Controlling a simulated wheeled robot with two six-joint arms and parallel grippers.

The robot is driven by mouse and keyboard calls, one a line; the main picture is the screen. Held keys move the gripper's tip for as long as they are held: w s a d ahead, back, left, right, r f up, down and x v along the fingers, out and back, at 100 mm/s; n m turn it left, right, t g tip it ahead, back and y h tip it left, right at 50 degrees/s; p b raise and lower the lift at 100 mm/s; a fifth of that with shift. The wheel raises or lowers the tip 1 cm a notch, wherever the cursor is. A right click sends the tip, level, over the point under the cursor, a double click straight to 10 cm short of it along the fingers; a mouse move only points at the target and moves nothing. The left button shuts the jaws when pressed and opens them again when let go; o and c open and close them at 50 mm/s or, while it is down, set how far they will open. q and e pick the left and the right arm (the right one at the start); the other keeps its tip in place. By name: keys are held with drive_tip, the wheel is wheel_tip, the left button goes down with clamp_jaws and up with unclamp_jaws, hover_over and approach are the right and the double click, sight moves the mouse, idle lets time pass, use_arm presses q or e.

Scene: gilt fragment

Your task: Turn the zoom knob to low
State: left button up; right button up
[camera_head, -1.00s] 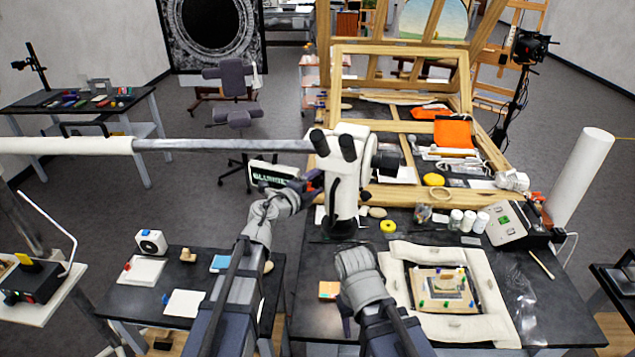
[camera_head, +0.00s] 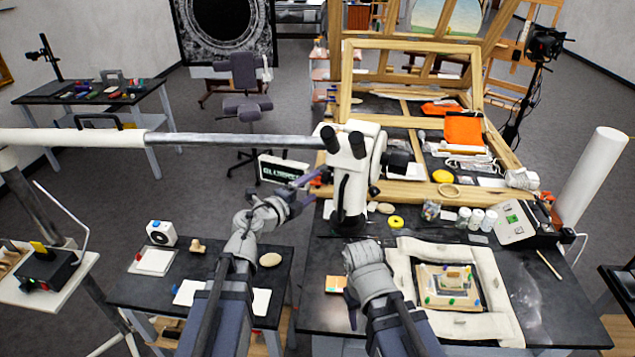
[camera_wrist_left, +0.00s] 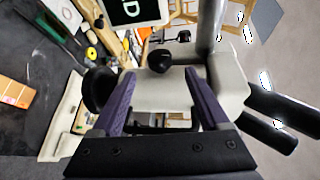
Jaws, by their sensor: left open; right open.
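The white microscope (camera_head: 350,160) with two black eyepieces stands on the right-hand dark table. It fills the middle of the left wrist view (camera_wrist_left: 165,90). A round black knob (camera_wrist_left: 159,60) stands out from its white side there; I cannot read any zoom marking. My left gripper (camera_head: 314,180) is open at the left side of the microscope. In the left wrist view its purple fingers (camera_wrist_left: 161,74) lie either side of the knob's line; I cannot tell whether they touch anything. My right gripper (camera_head: 351,308) points down, low over the table's left part, apart from the microscope.
A long metal boom (camera_head: 235,140) runs from the left to the microscope. A dark display (camera_head: 280,168) with pale text is behind my left gripper. A padded white frame (camera_head: 398,275) surrounds a small panel. A yellow tape ring (camera_head: 396,222) and small white jars (camera_head: 476,219) stand nearby.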

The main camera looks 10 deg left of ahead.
sight(326, 177)
use_arm(q)
drive_tip(key=f+m+t+h+b, duration=0.1)
drive_tip(key=h+b, duration=0.1)
drive_tip(key=b, duration=0.2)
drive_tip(key=f+m+t+h+b, duration=0.1)
drive_tip(key=b, duration=0.4)
drive_tip(key=w+a+f+h+b, duration=0.1)
drive_tip(key=h+b, duration=0.1)
drive_tip(key=b, duration=0.2)
drive_tip(key=shift+f+m+t+h+b, duration=0.25)
drive_tip(key=shift+m+t+h+b, duration=0.05)
drive_tip(key=shift+m+t, duration=0.1)
drive_tip(key=p+x, duration=0.2)
drive_tip(key=x, duration=0.5)
drive_tip(key=shift+w+d, duration=0.2)
drive_tip(key=shift+w, duration=0.1)
clamp_jaws()
